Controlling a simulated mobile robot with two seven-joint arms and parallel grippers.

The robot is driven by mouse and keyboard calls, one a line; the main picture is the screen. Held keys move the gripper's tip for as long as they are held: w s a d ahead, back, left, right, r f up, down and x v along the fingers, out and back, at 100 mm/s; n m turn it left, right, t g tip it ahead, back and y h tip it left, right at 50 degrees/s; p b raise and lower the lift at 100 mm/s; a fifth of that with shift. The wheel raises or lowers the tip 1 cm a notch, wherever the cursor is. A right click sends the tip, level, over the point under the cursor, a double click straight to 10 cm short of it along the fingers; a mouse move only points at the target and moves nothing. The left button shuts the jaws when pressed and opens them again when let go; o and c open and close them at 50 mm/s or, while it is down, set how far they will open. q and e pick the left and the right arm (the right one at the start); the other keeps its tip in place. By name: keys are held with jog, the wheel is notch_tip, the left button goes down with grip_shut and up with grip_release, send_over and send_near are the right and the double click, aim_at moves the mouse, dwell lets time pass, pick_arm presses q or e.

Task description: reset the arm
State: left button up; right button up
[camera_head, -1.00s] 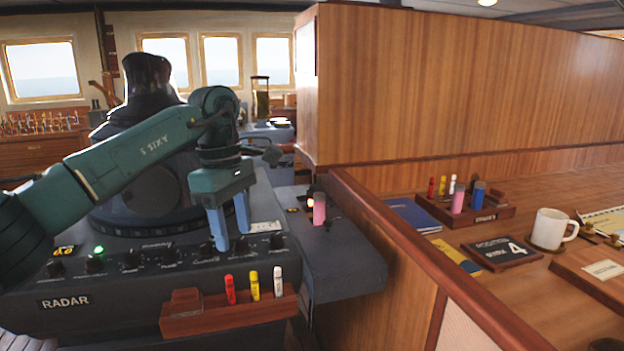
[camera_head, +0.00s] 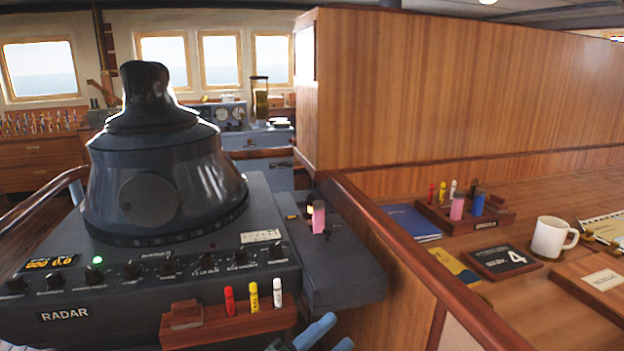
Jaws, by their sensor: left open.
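My left gripper (camera_head: 336,331) shows only at the bottom edge, right of the radar console (camera_head: 140,295). Its two blue fingers are apart, with nothing seen between them. The rest of my left arm is mostly out of view below the frame. My right gripper is not in view.
A wooden rack (camera_head: 228,326) with red, yellow and white markers is on the console front, left of my fingers. A pink marker (camera_head: 318,217) stands on the side panel (camera_head: 345,270). A wooden partition (camera_head: 420,270) bounds the right, with a desk holding a white mug (camera_head: 548,237) beyond.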

pick_arm(q)
jog(key=s+a+f+n+t+y, duration=0.3)
jog(key=s+a+f+n+y, duration=0.2)
jog(key=a+f+n+y, duration=0.85)
jog(key=s+a+f+n+g, duration=0.1)
jog(key=s+f+n+g, duration=0.1)
jog(key=s+f+n, duration=0.2)
jog(key=s+a+f+n+g+y+p, duration=0.1)
jog(key=s+a+f+n+g, duration=0.1)
jog(key=s, duration=0.5)
notch_tip(320, 180, down, 2)
jog(key=n+g, duration=0.1)
jog(key=n, duration=0.2)
jog(key=shift+a+f+g, duration=0.2)
jog(key=shift+a+g, duration=0.05)
jog(key=shift+g, duration=0.05)
jog(key=shift+s, duration=0.1)
